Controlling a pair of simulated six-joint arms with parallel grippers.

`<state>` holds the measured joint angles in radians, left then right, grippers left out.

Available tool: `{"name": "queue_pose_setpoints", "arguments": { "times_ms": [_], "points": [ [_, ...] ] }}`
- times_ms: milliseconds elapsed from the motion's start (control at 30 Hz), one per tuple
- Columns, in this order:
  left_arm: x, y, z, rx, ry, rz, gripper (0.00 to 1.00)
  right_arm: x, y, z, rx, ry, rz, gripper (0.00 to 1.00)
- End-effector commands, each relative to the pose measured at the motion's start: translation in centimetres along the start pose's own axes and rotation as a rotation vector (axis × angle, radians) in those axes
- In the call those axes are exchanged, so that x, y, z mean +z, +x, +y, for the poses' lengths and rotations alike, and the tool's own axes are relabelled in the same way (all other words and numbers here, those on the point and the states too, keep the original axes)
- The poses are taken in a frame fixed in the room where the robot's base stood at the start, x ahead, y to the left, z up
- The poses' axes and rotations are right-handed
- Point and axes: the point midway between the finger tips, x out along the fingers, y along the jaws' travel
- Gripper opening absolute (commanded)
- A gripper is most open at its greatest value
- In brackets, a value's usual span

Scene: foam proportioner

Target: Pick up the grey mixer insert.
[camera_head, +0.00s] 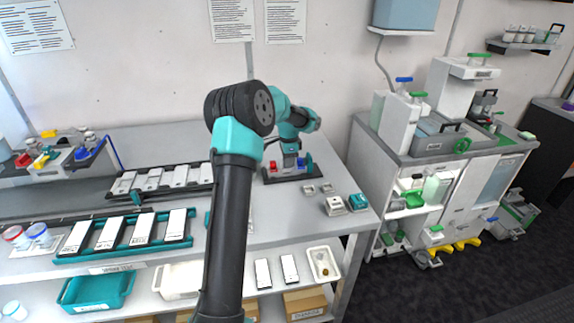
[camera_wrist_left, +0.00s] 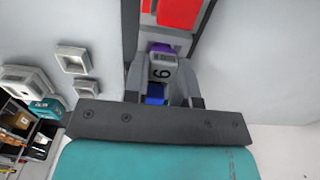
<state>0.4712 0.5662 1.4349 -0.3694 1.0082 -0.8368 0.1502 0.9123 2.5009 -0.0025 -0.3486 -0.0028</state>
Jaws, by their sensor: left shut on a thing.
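A small grey block with a dark number label, which looks like the grey mixer insert (camera_wrist_left: 164,58), sits between my left gripper's fingers (camera_wrist_left: 161,84) in the left wrist view. The left gripper is shut on it. In the head view the left gripper (camera_head: 290,162) points down at a dark tray (camera_head: 288,177) at the table's right part; the insert is too small to make out there. I cannot tell whether the insert is clear of the tray. My right gripper is not in view.
A red piece (camera_head: 272,167) and a blue piece (camera_head: 308,163) flank the gripper. Several small grey square pieces (camera_head: 335,205) and a teal one (camera_head: 358,201) lie right of the tray. Racks of white cartridges (camera_head: 123,233) stand left. A cabinet (camera_head: 440,165) stands at right.

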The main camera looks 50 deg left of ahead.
Motion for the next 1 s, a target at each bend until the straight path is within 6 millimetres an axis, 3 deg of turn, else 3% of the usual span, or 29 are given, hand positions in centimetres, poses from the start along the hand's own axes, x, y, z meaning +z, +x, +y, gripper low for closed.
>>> {"name": "queue_pose_setpoints", "arguments": {
  "times_ms": [267,567,867,1000],
  "points": [
    [0.0,-0.8,0.0,-0.001,0.0,0.001,0.02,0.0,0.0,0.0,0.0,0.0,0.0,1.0],
    [0.0,-3.6,0.0,-0.002,0.0,0.002,0.02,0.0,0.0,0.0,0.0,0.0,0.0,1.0],
    [0.6,-3.9,3.1,0.0,0.002,0.0,0.02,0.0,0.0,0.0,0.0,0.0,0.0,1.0],
    [1.1,-4.1,5.6,0.0,0.002,0.0,0.02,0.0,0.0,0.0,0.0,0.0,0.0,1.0]
  ]
}}
